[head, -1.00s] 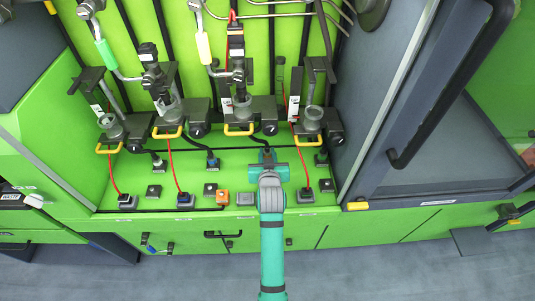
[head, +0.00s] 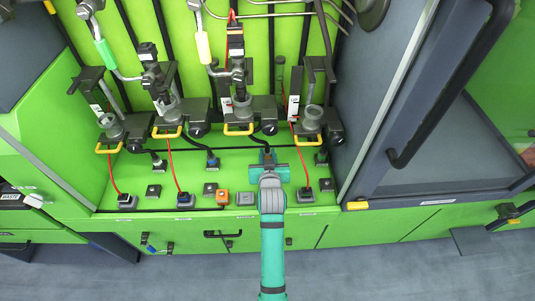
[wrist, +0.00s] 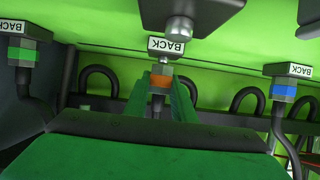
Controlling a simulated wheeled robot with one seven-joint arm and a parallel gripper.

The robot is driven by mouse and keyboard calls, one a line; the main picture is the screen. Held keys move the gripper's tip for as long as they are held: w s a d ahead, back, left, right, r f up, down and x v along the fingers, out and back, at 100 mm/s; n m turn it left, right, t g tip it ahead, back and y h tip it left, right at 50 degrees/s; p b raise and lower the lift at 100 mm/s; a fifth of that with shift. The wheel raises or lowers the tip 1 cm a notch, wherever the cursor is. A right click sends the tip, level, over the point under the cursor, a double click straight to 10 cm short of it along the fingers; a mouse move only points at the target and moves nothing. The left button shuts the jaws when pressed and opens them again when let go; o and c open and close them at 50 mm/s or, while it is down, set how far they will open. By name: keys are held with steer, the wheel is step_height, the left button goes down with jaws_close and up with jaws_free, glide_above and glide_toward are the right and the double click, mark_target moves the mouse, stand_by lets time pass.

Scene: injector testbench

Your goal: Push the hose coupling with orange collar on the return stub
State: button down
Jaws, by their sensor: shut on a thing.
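The hose coupling with an orange collar (wrist: 159,82) is between the green fingers of my gripper (wrist: 161,92) in the wrist view, roughly upright. My gripper is shut on it. A small grey tip, seemingly the return stub (wrist: 163,62), shows just above the coupling, under a BACK label (wrist: 166,46). I cannot tell whether the two touch. In the head view my gripper (head: 268,160) is below the third injector station from the left, and my wrist hides most of the coupling.
A coupling with a green collar (wrist: 22,53) is on the left and one with a blue collar (wrist: 283,91) on the right. A rounded grey fitting (wrist: 180,28) hangs close above. Looped black hoses run behind. Yellow handles (head: 238,130) stick out near my gripper.

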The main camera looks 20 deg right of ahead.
steer(key=shift+f, duration=0.6)
stand_by(0.7)
stand_by(0.3)
steer(key=c, duration=1.4)
jaws_free()
steer(key=v, duration=1)
steer(key=shift+s+r, duration=0.2)
steer(key=shift+s, duration=0.15)
